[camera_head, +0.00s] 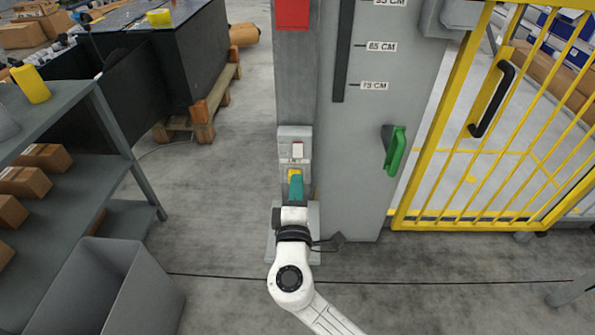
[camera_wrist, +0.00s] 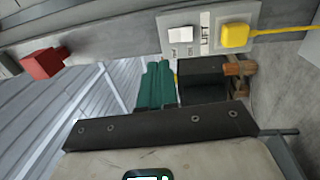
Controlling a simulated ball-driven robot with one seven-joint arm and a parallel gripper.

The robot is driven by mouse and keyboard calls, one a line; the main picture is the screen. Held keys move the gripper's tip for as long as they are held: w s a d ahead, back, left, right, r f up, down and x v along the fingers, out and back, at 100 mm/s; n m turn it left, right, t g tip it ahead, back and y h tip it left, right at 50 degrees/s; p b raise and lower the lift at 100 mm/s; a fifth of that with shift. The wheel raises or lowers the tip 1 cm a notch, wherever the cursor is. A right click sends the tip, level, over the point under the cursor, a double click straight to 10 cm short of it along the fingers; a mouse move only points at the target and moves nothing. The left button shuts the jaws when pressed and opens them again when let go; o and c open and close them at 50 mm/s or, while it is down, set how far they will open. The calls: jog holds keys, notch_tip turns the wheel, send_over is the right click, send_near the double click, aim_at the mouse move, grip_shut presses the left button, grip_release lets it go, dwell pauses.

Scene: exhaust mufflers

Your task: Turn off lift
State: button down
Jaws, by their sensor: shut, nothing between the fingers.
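A grey post (camera_head: 297,85) carries a switch panel (camera_head: 283,134) with a white rocker switch (camera_head: 298,150). A yellow plug (camera_head: 294,173) sits below the switch, partly hidden behind my gripper. My gripper (camera_head: 296,178) has teal fingers, shut and empty, just below the switch in the picture. In the wrist view the closed fingers (camera_wrist: 157,68) appear near the panel (camera_wrist: 205,18), with the white switch (camera_wrist: 181,34) just beyond and right of the tips. The yellow plug (camera_wrist: 235,36) and its cord are farther right. Contact with the switch does not show.
A grey lift column (camera_head: 375,160) with a height scale and green handle (camera_head: 395,149) stands right of the post. A yellow barred gate (camera_head: 470,180) is at right. A shelf (camera_head: 75,190) with boxes and a grey bin (camera_head: 110,285) are left.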

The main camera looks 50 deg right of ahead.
jog(key=shift+r+v, duration=0.15)
jog(key=shift+v, duration=0.45)
jog(key=shift+r+v, duration=0.15)
jog(key=shift+v, duration=0.45)
jog(key=s+d+f+m+g+y, duration=0.4)
jog(key=s+d+f+m+g, duration=0.2)
jog(key=s+f+m+g, duration=0.4)
jog(key=s+a+f+n+y, duration=0.2)
jog(key=s+a+f+y, duration=0.5)
jog(key=s+a+y, duration=0.5)
notch_tip(320, 180, up, 29)
jog(key=w+a+g+h+p, duration=0.1)
jog(key=p, duration=2.7)
jog(key=shift+w+f+p, duration=0.2)
jog(key=shift+p, duration=0.2)
